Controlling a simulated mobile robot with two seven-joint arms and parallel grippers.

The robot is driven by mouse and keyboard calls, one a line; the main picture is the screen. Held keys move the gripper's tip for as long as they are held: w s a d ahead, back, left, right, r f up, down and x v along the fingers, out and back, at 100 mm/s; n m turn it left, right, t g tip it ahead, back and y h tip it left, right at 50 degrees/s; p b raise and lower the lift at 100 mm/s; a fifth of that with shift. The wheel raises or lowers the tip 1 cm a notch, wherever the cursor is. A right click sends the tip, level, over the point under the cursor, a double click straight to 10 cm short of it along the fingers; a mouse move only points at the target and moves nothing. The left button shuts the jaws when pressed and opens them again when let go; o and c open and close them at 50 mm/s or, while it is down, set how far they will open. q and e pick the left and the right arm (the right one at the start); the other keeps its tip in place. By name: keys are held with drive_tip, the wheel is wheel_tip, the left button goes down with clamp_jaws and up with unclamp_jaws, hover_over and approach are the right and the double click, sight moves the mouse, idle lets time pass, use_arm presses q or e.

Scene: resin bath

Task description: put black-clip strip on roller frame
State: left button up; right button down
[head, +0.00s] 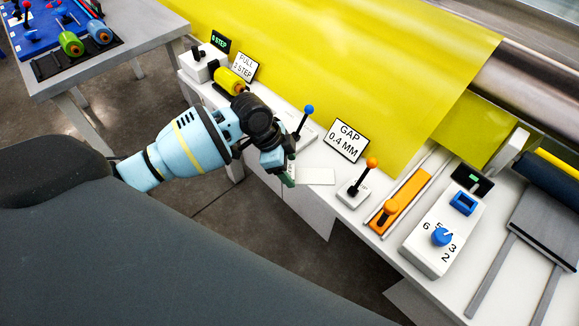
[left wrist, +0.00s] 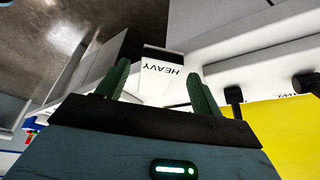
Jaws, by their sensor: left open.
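My left gripper (head: 288,180) hangs over the front edge of the white bench, pointing down. In the left wrist view its two green fingers (left wrist: 160,88) stand apart with nothing gripped between them. A white card reading HEAVY (left wrist: 162,65) shows beyond the fingertips, apart from them. In the head view a flat white piece (head: 316,176) lies at the bench edge just right of the gripper. A grey frame (head: 510,262) with a dark blue roller (head: 550,180) is at the far right, possibly the roller frame. My right gripper is not in view.
The bench carries a blue-knobbed lever (head: 308,112), a GAP 0.4 MM sign (head: 346,140), an orange-knobbed lever (head: 362,180), an orange slider (head: 398,202) and a dial box (head: 447,232). A yellow sheet (head: 390,70) slopes behind. A side table (head: 150,30) stands upper left.

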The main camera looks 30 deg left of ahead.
use_arm(q)
drive_tip(key=p+v, duration=0.1)
drive_tip(key=v, duration=1)
drive_tip(key=shift+d, duration=0.1)
idle(1.2)
